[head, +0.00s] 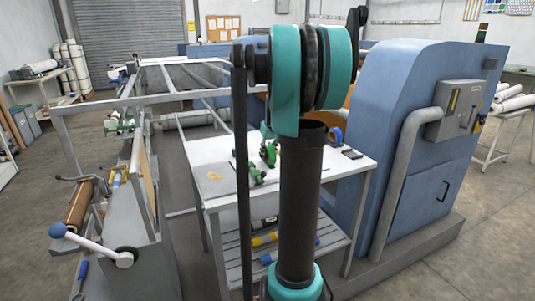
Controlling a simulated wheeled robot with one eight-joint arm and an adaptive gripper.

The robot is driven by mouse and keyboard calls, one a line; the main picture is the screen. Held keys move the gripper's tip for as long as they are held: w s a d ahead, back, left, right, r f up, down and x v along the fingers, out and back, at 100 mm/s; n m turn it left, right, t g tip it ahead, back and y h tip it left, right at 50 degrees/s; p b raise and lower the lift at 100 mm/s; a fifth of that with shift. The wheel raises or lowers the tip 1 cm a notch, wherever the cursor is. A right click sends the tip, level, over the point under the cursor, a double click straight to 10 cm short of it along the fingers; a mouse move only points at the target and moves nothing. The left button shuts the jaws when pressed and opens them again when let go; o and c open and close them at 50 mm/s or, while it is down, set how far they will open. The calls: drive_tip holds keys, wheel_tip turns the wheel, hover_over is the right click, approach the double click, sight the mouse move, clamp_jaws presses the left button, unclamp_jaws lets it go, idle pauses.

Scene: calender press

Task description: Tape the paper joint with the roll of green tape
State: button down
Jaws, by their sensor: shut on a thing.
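A roll of green tape (268,154) shows just left of my black arm column, over the white table top. My gripper (266,146) is small and mostly hidden behind my own arm; its dark end meets the green roll and is shut on it. Whether the roll touches the table is hard to tell. A second green item (257,174) lies on the table just below it. I cannot make out the paper joint.
The white table (216,190) also carries a blue-and-orange roll (336,135) and a dark flat item (352,153). Rolls lie on its lower shelf. The blue press cabinet (410,140) stands right; a grey frame (100,106) with a lever (90,243) stands left.

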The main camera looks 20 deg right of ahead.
drive_tip(key=shift+f, duration=0.15)
drive_tip(key=shift+s, duration=0.25)
drive_tip(key=shift+s, duration=0.3)
drive_tip(key=shift+s, duration=0.15)
idle(0.5)
drive_tip(key=shift+s, duration=0.4)
drive_tip(key=shift+f, duration=0.1)
drive_tip(key=shift+s, duration=0.2)
drive_tip(key=shift+s, duration=0.35)
